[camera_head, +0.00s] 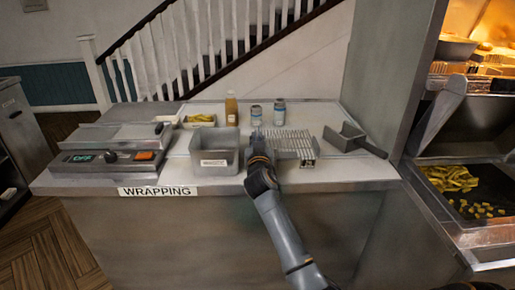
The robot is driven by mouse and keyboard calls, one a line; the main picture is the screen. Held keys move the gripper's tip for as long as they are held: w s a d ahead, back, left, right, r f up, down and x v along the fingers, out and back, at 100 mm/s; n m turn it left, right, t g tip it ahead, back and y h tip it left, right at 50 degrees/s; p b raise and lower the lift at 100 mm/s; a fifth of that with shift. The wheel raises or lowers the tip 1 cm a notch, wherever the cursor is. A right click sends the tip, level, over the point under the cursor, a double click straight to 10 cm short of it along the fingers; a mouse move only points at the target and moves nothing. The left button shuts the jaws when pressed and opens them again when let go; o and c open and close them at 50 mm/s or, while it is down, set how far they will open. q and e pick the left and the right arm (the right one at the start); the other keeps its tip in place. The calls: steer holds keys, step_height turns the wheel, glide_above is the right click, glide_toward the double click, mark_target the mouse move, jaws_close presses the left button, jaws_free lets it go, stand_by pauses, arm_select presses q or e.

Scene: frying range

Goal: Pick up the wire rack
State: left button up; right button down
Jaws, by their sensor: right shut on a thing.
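The wire rack (290,139) is a pale, slatted rectangle on the steel wrapping counter (345,172). My right gripper (258,138) is at the rack's left edge, with my right arm reaching up from the bottom of the view. It is shut on the wire rack's left side; the fingertips are small and partly hidden by the wrist. The rack looks roughly level, and I cannot tell whether it is lifted off the counter. My left gripper is not in view.
A labelled steel container (213,155) stands just left of my gripper. A scoop (352,138) lies right of the rack. Two cans (279,112) and a bottle (231,109) stand behind. A wrapping machine (105,155) is at left, fryers (465,185) at right.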

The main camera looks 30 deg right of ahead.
steer(key=s+r, duration=0.2)
steer(key=r, duration=0.1)
steer(key=s+r, duration=0.3)
steer(key=shift+s+d, duration=0.15)
steer(key=s+r, duration=0.3)
steer(key=s, duration=0.5)
steer(key=shift+s+d+r, duration=0.15)
steer(key=shift+s+d, duration=0.05)
